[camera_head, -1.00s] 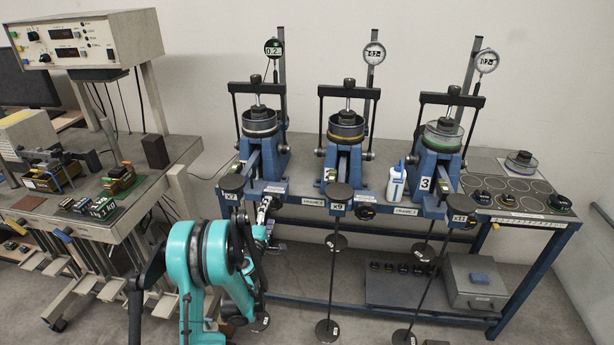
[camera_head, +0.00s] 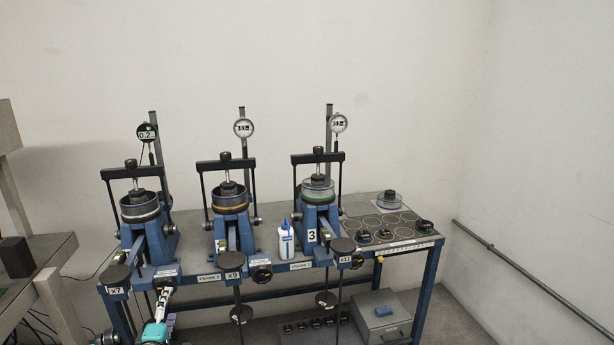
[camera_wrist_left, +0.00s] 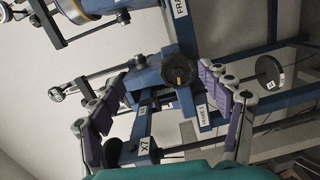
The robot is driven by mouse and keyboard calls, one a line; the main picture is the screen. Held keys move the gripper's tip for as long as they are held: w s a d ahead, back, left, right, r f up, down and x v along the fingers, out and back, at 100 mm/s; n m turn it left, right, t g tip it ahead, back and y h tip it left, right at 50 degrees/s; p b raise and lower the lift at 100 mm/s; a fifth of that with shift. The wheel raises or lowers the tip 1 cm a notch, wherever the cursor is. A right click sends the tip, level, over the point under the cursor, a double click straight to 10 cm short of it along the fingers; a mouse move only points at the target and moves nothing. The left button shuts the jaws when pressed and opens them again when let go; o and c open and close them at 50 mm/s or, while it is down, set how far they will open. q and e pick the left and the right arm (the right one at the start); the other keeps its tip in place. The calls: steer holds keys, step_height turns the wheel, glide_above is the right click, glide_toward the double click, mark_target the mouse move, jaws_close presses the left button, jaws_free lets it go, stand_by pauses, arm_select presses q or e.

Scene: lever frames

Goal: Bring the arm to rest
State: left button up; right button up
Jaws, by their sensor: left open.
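My left gripper (camera_head: 164,298) is in front of the leftmost lever frame (camera_head: 148,232), near the weight hanger end marked x7 (camera_head: 116,290). In the left wrist view the left gripper (camera_wrist_left: 168,100) is open, its purple-padded fingers spread wide. A blue frame part with a black knob (camera_wrist_left: 180,68) shows between and beyond the fingers. I see nothing held; whether a finger touches the frame I cannot tell. My right gripper is not in view.
Two more lever frames (camera_head: 230,200) (camera_head: 318,195) stand along the blue bench. A white bottle (camera_head: 286,238) stands between them. Hangers with discs (camera_head: 241,314) hang in front. A grey box (camera_head: 386,318) sits on the lower shelf. Another bench (camera_head: 60,248) is at the left edge.

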arm_select(q)
steer(key=s+d+r+m+g+h, duration=0.2)
steer(key=s+d+r+m, duration=0.15)
steer(key=d, duration=0.35)
steer(key=s+d+r+m+g+h, duration=0.1)
steer(key=s+d+r+m+h, duration=0.1)
steer(key=s+d+m, duration=0.3)
steer(key=s+d+r+m+g+h, duration=0.2)
steer(key=d+m, duration=0.1)
steer(key=d, duration=0.5)
steer(key=s+d+f+m+g+y, duration=0.1)
steer(key=s+f+m+g, duration=0.1)
steer(key=s, duration=0.9)
steer(key=s+d+f+m+g+y, duration=0.1)
steer(key=s+m, duration=0.4)
steer(key=s, duration=0.7)
step_height(320, 180, down, 2)
steer(key=shift+s+d+f+g+y, duration=0.25)
steer(key=shift+g+y, duration=0.35)
steer(key=shift+g, duration=0.6)
